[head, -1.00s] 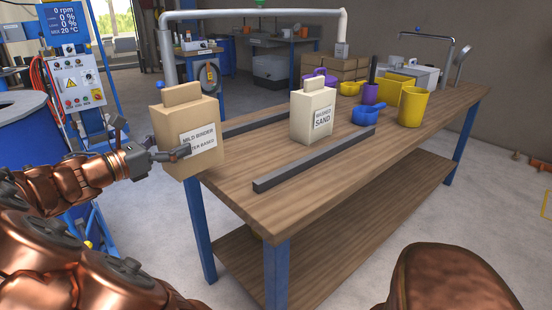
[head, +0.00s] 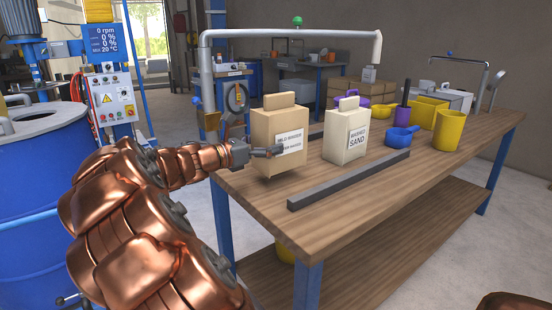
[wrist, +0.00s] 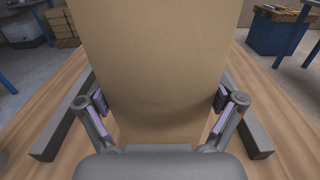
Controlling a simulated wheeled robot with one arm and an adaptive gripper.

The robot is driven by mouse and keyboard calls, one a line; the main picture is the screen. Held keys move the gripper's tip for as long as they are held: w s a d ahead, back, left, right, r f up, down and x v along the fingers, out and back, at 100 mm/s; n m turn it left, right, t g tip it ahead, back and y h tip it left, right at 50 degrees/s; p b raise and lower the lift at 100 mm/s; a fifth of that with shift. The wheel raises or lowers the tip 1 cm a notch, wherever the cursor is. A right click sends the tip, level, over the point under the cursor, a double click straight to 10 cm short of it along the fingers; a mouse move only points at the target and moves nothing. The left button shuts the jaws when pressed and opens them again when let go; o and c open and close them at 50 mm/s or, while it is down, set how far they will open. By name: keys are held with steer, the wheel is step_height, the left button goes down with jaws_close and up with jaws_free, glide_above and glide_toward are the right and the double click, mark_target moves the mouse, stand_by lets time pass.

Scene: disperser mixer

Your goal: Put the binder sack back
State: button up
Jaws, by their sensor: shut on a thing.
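The binder sack (head: 277,146) is a tan block-shaped bag with a white label reading "MILD BINDER". It is upright at the left end of the wooden workbench (head: 374,206), beside the washed sand sack. My gripper (head: 266,152) is shut on it from the left. In the wrist view the binder sack (wrist: 160,65) fills the space between both finger pads (wrist: 160,112). The sack appears just above the bench top; I cannot tell whether its base touches the wood.
The washed sand sack (head: 346,134) stands just right of the binder sack. A dark bar (head: 350,179) lies along the front of the bench. A blue scoop (head: 402,136) and yellow bucket (head: 448,130) stand farther right. A blue drum (head: 42,180) is at left.

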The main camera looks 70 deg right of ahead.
mark_target(255, 159)
steer(key=x, duration=0.4)
steer(key=shift+w+d+f+b, duration=0.2)
steer(key=shift+w+d+b, duration=0.05)
steer(key=shift+w+b, duration=0.15)
steer(key=shift+f+b, duration=0.85)
steer(key=shift+f, duration=0.9)
steer(key=shift+f, duration=0.1)
steer(key=o, duration=1.3)
steer(key=shift+o, duration=0.2)
steer(key=shift+w+a, duration=0.2)
steer(key=shift+a, duration=0.1)
steer(key=p+v, duration=0.2)
steer(key=v, duration=0.9)
steer(key=shift+a+p, duration=0.1)
steer(key=shift+p, duration=0.3)
steer(key=shift+a, duration=0.1)
